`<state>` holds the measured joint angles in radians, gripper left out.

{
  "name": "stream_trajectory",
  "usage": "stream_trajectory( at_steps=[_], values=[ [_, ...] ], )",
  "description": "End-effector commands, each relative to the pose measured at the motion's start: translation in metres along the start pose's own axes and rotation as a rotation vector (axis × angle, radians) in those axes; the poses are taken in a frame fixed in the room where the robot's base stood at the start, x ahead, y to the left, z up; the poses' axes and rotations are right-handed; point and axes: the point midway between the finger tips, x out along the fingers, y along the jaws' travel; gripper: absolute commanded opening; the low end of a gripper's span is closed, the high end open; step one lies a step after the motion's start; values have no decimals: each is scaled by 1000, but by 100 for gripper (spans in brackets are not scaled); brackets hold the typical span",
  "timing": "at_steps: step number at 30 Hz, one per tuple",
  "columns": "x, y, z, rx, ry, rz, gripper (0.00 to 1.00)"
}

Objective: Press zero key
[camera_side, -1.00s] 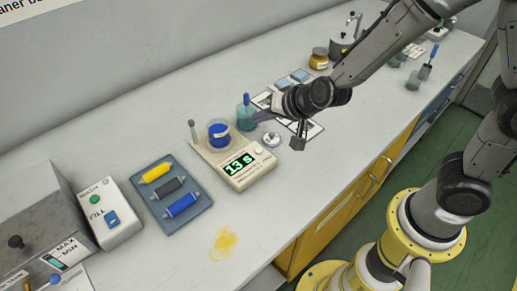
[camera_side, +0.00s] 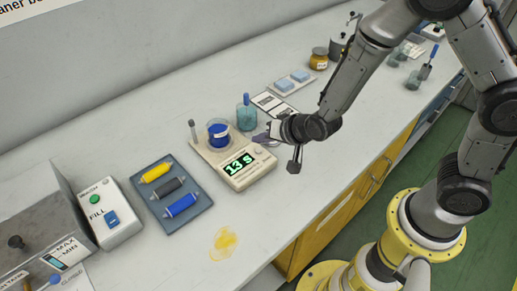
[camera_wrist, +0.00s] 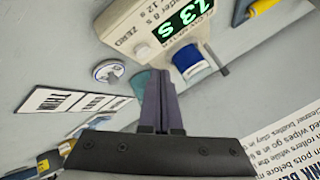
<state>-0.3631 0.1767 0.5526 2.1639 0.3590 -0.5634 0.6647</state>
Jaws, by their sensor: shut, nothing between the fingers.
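The cream device (camera_side: 232,177) stands on the bench with a green display reading "13 s". In the wrist view, the device (camera_wrist: 130,22) appears upside down. The printed word ZERO sits beside a round pale key (camera_wrist: 143,53) near its edge. In the side view, small pale keys (camera_side: 257,150) show at the device's right end; their labels are too small to read. My gripper (camera_side: 262,137) is shut and empty, just right of the device, its fingers pointing toward it. In the wrist view, the shut fingertips (camera_wrist: 159,76) appear below the key; contact cannot be told.
A beaker with blue contents (camera_side: 219,134) stands on the device's rear part. A tray with coloured rollers (camera_side: 172,191) lies left. A round disc (camera_wrist: 108,71) lies beside the device. Bench in front is clear except a yellow stain (camera_side: 223,243).

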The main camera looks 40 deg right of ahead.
Motion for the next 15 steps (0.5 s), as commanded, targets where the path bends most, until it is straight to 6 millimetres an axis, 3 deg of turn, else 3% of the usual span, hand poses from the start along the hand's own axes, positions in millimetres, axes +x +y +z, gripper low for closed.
stream_trajectory(
  at_steps=[15],
  values=[
    [8,6,6,-1,-1,-1,0]
  ],
)
